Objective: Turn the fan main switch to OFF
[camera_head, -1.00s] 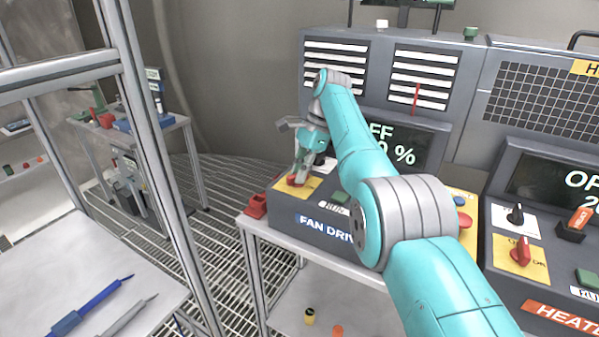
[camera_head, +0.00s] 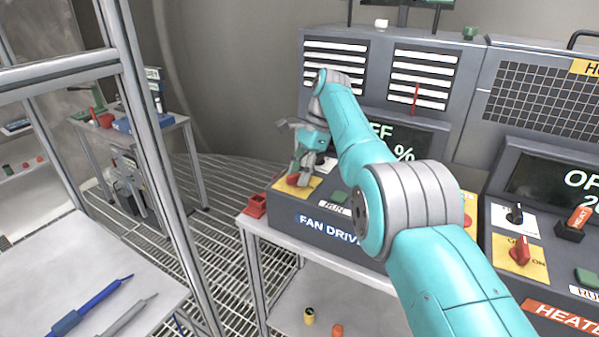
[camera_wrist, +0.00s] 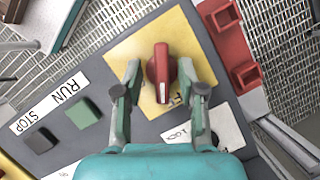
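The fan main switch is a red rotary knob (camera_wrist: 161,72) on a yellow plate (camera_wrist: 190,38), on the sloping face of the fan drive console (camera_head: 318,225). My gripper (camera_wrist: 160,68) is open, with one finger on each side of the knob and a visible gap on both sides. In the head view my gripper (camera_head: 299,176) points down over the console's left end, and the knob (camera_head: 292,180) shows partly behind the fingers. The plate's lettering is mostly hidden. The fan display (camera_head: 415,145) shows "FF" and "%", the rest covered by my arm.
Beside the knob are a green RUN button (camera_wrist: 83,113), a dark STOP button (camera_wrist: 40,141) and a LOCK label (camera_wrist: 178,134). A red open holder (camera_head: 256,205) sits at the console's left edge. The heater console (camera_head: 545,265) stands right; a metal frame post (camera_head: 150,150) stands left.

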